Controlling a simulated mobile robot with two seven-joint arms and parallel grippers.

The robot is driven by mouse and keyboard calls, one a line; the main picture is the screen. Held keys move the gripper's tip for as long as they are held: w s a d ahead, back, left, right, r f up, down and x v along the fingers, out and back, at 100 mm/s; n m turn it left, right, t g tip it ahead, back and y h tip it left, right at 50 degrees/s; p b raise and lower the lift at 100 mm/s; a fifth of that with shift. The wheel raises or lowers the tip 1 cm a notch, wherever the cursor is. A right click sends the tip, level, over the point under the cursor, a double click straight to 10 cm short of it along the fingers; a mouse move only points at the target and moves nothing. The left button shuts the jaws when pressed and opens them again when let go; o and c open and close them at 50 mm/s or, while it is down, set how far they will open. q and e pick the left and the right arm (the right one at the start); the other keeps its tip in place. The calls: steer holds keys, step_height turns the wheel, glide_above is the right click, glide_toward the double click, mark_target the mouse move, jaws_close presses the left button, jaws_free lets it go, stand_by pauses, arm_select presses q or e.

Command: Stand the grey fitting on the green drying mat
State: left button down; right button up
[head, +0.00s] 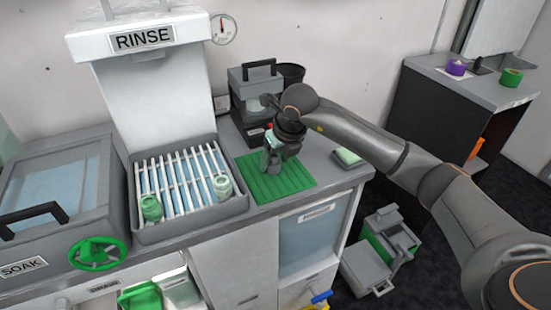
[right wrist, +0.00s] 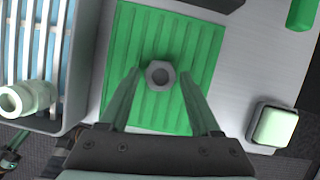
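The grey fitting (right wrist: 160,74) shows end-on in the right wrist view, as a hexagonal end with a round hole, over the middle of the mat. It looks upright and resting on the mat, though its base is hidden. The ribbed green drying mat (head: 290,184) lies on the counter right of the rinse basin, and it fills the middle of the right wrist view (right wrist: 208,40). My right gripper (head: 270,168) points down over the mat. Its fingertips (right wrist: 161,70) are on either side of the fitting, with a small gap at each side. My left gripper is out of view.
A pale green sponge-like block (head: 347,156) lies right of the mat. A dark grey box (head: 254,88) stands behind.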

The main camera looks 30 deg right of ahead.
steer(key=shift+o, duration=0.5)
steer(key=shift+r, duration=0.1)
steer(key=shift+r, duration=0.25)
steer(key=v, duration=1.1)
steer(key=shift+s+r+p, duration=0.15)
steer(key=shift+r+p, duration=0.2)
steer(key=shift+p, duration=0.05)
